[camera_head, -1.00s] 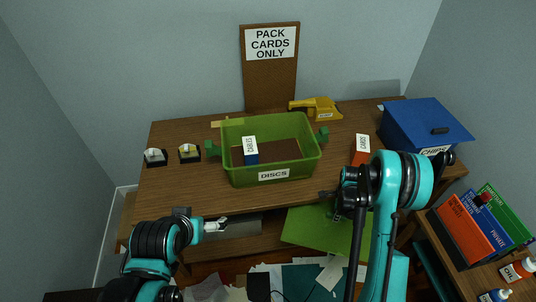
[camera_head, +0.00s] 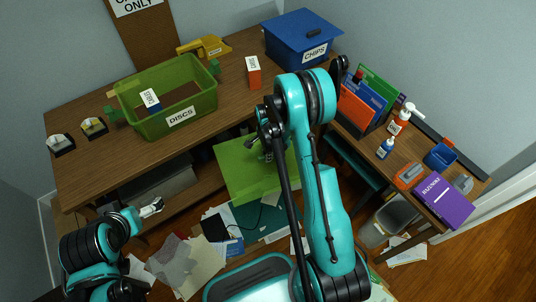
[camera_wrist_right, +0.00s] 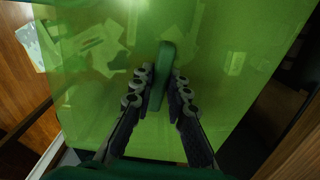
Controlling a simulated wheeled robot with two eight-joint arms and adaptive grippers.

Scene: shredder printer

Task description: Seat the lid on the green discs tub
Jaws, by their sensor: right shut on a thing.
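The green discs tub (camera_head: 206,103) stands open on the desk, with a DISCS label on its front. A small box (camera_head: 150,98) with a white label stands inside it. The lid (camera_head: 238,168), a flat translucent green panel, hangs in front of the desk, below and to the right of the tub, apart from it. My right gripper (camera_head: 267,140) is shut on the lid's handle; in the right wrist view the bar-shaped handle (camera_wrist_right: 161,75) sits between the fingers. My left gripper (camera_head: 151,208) is low at the left, away from the tub; its finger gap is unclear.
On the desk (camera_head: 90,165) are a blue CHIPS box (camera_head: 290,42), an orange box (camera_head: 254,77), a yellow tool (camera_head: 208,46) and two small black-based items (camera_head: 94,127). A side table at right holds binders (camera_head: 365,95) and bottles. Papers litter the floor.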

